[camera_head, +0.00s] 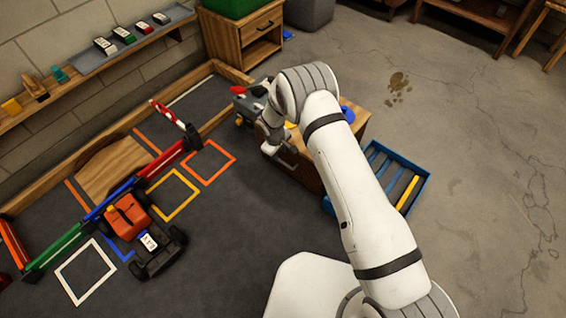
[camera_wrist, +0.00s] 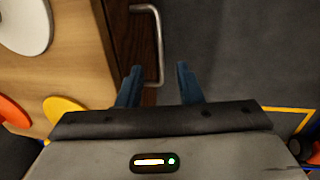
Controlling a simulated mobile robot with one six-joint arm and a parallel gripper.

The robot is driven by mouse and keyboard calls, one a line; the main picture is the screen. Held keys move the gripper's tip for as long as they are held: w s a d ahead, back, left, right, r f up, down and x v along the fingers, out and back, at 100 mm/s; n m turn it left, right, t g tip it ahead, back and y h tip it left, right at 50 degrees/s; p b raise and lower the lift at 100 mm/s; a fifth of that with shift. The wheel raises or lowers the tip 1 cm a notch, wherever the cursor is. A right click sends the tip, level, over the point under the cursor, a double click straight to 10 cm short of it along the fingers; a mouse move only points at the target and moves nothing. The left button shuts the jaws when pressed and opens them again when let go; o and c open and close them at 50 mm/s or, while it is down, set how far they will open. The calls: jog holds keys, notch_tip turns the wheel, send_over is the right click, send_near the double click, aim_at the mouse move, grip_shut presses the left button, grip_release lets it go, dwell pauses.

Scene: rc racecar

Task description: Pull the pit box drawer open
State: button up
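The pit box (camera_head: 359,122) is a wooden box with a light top, partly hidden behind my arm in the head view. In the wrist view, its light wooden top (camera_wrist: 75,60) is at left, and its dark brown drawer front (camera_wrist: 122,35) carries a metal bar handle (camera_wrist: 159,45). My gripper (camera_wrist: 159,70) is open, with its two blue fingers apart. The handle's lower end lies between the fingertips in the picture; I cannot tell whether they touch it. The gripper (camera_head: 286,158) is beside the box's front in the head view. The drawer looks shut.
White, orange and yellow discs lie on the box top. A blue crate (camera_head: 408,165) stands right of the box. A racecar (camera_head: 140,230) and coloured barriers (camera_head: 60,248) are at left on the dark mat. The mat in front of the drawer looks clear.

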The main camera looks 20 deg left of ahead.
aim_at(282, 162)
jog(key=f, duration=0.2)
jog(key=f+b, duration=0.1)
jog(key=f, duration=0.1)
jog(key=w+f+b, duration=0.1)
jog(key=f, duration=0.1)
jog(key=shift+d+f, duration=0.25)
jog(key=shift+d, duration=0.05)
grip_shut()
